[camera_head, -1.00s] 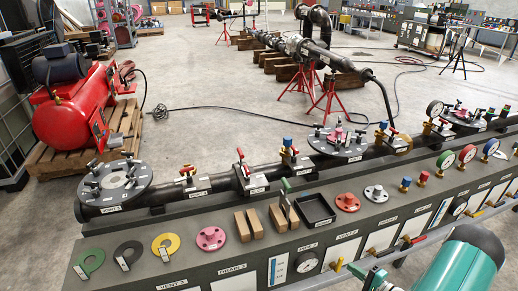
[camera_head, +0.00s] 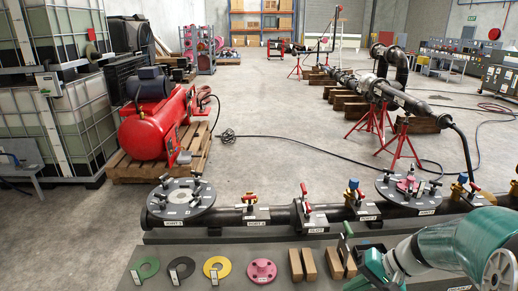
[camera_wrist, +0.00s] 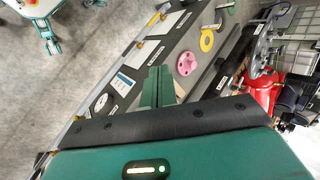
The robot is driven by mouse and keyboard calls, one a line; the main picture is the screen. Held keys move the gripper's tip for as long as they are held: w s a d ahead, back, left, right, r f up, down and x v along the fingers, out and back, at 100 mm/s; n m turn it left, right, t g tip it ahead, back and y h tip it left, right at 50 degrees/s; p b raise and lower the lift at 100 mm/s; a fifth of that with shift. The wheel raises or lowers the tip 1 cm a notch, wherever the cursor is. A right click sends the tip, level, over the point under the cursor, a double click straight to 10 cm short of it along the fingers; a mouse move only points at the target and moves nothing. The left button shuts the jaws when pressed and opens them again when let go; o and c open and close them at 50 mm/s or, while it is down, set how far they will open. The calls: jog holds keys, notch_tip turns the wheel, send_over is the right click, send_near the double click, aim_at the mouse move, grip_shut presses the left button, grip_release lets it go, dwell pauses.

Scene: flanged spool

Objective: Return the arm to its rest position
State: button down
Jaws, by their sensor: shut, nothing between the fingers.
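My teal arm (camera_head: 440,248) reaches in from the lower right of the head view, bent over the right part of the bench. My gripper shows in the wrist view (camera_wrist: 157,82) as two dark green fingers lying together, with nothing between them. In the head view the fingertips are hard to make out.
Green (camera_head: 146,268), black (camera_head: 181,269) and yellow (camera_head: 217,267) rings lie on the bench beside wooden blocks (camera_head: 302,264). A dark pipe (camera_head: 285,217) with valves and flanges runs behind. A red compressor (camera_head: 160,125) stands on a pallet at left. Open floor lies beyond.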

jog(key=s+a+r+n+t+h, duration=0.1)
jog(key=s+a+r+n+h, duration=0.1)
jog(key=s+r, duration=0.4)
jog(key=s+a+r+n+t+h, duration=0.2)
jog(key=s+a+r+h, duration=0.3)
jog(key=s+r, duration=0.1)
jog(key=shift+s+a+r+n+t, duration=0.2)
jog(key=shift+a+r+n+t, duration=0.1)
jog(key=shift+r, duration=0.35)
